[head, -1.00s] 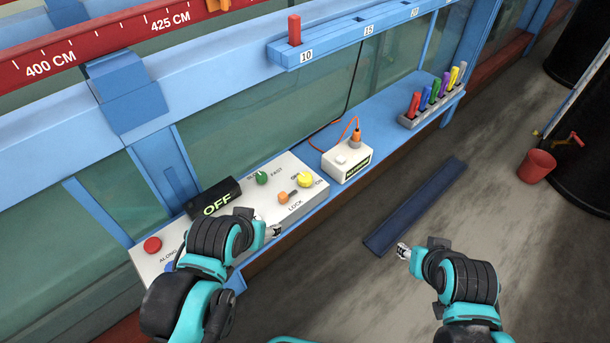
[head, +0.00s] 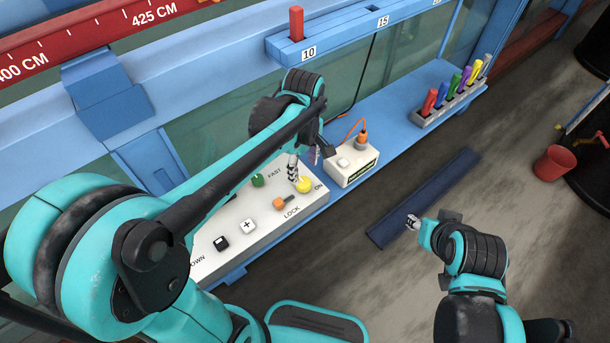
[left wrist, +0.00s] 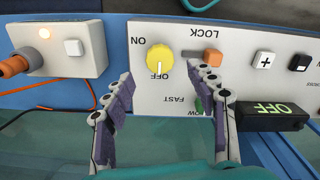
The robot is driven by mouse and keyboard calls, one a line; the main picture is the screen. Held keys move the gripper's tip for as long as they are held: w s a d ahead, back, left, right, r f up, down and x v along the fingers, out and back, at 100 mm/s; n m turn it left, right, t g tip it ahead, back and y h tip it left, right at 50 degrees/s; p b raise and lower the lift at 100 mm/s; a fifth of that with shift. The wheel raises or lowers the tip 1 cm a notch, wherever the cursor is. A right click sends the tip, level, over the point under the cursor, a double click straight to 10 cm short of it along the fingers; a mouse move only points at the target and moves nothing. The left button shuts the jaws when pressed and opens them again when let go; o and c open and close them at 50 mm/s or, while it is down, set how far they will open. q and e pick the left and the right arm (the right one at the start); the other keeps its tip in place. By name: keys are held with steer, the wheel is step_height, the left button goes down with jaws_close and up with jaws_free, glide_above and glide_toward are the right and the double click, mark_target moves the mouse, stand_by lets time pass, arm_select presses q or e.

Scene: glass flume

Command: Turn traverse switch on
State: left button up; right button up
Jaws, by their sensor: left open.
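The yellow knob (head: 304,185) sits on the white control panel (head: 238,208), beside the ON label. In the left wrist view the knob (left wrist: 160,57) has ON and OFF printed round it, and its white pointer line points to OFF. My left gripper (head: 298,170) is over the knob. In the left wrist view its open fingers (left wrist: 163,75) are spread either side of the knob, and it holds nothing. Contact with the knob is not visible. The dark display (left wrist: 270,109) reads OFF. My right gripper (head: 412,221) is over the floor, away from the panel; its jaws are too small to read.
An orange lock lever (head: 280,203) and a green knob (head: 257,180) are close to the yellow knob. A white box (head: 351,166) with an orange cable stands right of the panel. A rack (head: 449,105) of coloured pens is farther along the blue shelf.

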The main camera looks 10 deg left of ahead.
mark_target(303, 182)
arm_select(q)
step_height(303, 182, down, 6)
steer(key=shift+w+r+b, duration=0.1)
steer(key=shift+r+b, duration=0.1)
steer(key=shift+b, duration=0.6)
steer(key=shift+f, duration=0.3)
steer(key=c, duration=1.2)
